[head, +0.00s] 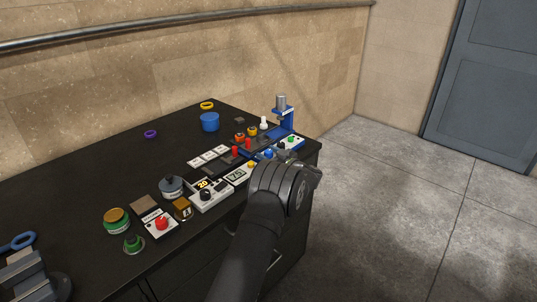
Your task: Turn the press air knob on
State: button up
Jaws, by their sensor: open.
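The press (284,116) is a blue frame with a grey cylinder on top, standing at the far right end of the black table. At its foot is a white control panel (295,142) with a small green control on it. I cannot tell which control is the air knob or how it is turned. My gripper (284,152) is in front of the press base, close to the panel. My black wrist hides most of its fingers and part of the front table edge. Nothing is seen held in it.
A blue knob or button (268,154) sits just left of my gripper. Left along the black table (85,179) are red levers (235,151), a control box (210,195), a red button panel (160,223) and jars. A blue cup (209,122) stands behind. The floor at right is clear.

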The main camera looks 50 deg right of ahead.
jog(key=c, duration=0.9)
jog(key=shift+r+m+h, duration=0.1)
jog(key=shift+m+h, duration=0.4)
jog(key=shift+h, duration=0.5)
jog(key=shift+c, duration=0.2)
jog(key=shift+m+g+h, duration=0.5)
jog(key=shift+m+h, duration=0.4)
jog(key=shift+h, duration=0.4)
jog(key=o, duration=0.9)
jog(key=shift+o, duration=0.2)
